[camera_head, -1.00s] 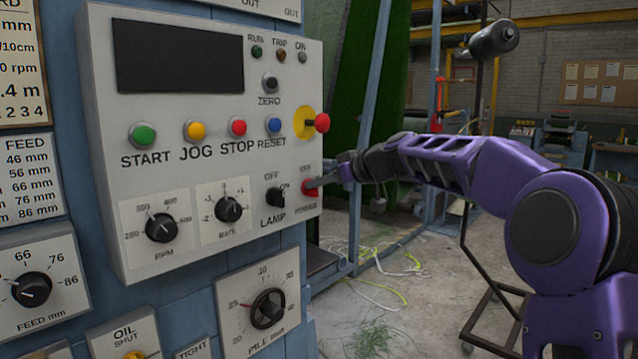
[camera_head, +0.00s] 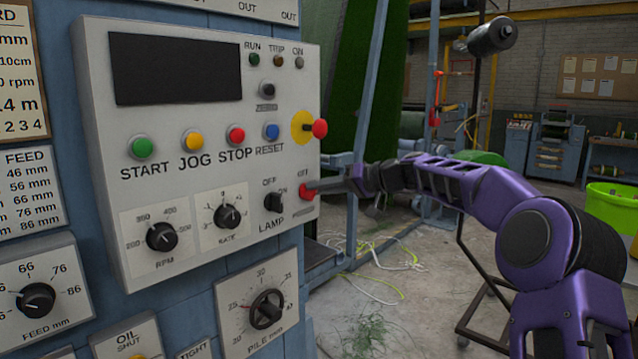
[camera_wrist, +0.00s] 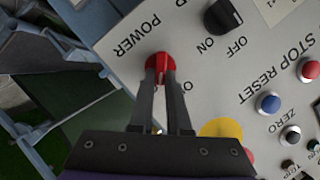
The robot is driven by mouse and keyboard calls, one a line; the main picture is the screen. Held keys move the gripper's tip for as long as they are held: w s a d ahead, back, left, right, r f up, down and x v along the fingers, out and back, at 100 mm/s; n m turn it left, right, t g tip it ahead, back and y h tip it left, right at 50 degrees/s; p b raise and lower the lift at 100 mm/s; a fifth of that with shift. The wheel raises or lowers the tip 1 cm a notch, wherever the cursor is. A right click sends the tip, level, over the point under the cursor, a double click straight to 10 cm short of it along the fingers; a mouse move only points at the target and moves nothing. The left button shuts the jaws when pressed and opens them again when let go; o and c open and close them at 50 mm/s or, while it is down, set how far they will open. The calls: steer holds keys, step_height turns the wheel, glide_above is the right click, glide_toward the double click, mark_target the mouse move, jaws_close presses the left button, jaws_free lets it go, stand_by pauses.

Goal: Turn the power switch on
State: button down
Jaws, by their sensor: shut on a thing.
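The power switch (camera_head: 306,191) is a red rotary knob at the lower right corner of the grey control panel (camera_head: 190,255). It also shows in the wrist view (camera_wrist: 160,60), beside the POWER label. My gripper (camera_head: 328,188) reaches in from the right. In the wrist view my gripper (camera_wrist: 160,76) has its two fingers on either side of the red knob's grip, shut on it. The fingers partly hide the knob and the OFF label near it. I cannot tell clearly which way the knob points.
The black lamp switch (camera_head: 275,201) is close to the left of the power switch. A red mushroom button (camera_head: 319,128) on a yellow plate juts out above it. A green bin (camera_head: 608,205) stands at the right.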

steer(key=shift+w+d+f+m+g+y+p, duration=0.15)
steer(key=shift+m+y, duration=0.45)
steer(key=shift+m, duration=0.65)
steer(key=shift+f+m+g+y+p, duration=0.1)
steer(key=shift+f+m+y+p, duration=0.15)
steer(key=shift+m+y, duration=0.65)
steer(key=shift+w+d+f+m+g+y+p, duration=0.15)
steer(key=shift+f+m+y, duration=0.15)
steer(key=shift+m, duration=1.25)
steer(key=shift+a, duration=0.15)
steer(key=c, duration=0.9)
jaws_free()
steer(key=shift+s, duration=0.1)
steer(key=v, duration=1.7)
steer(key=shift+d+b, duration=0.25)
steer(key=shift+b, duration=0.15)
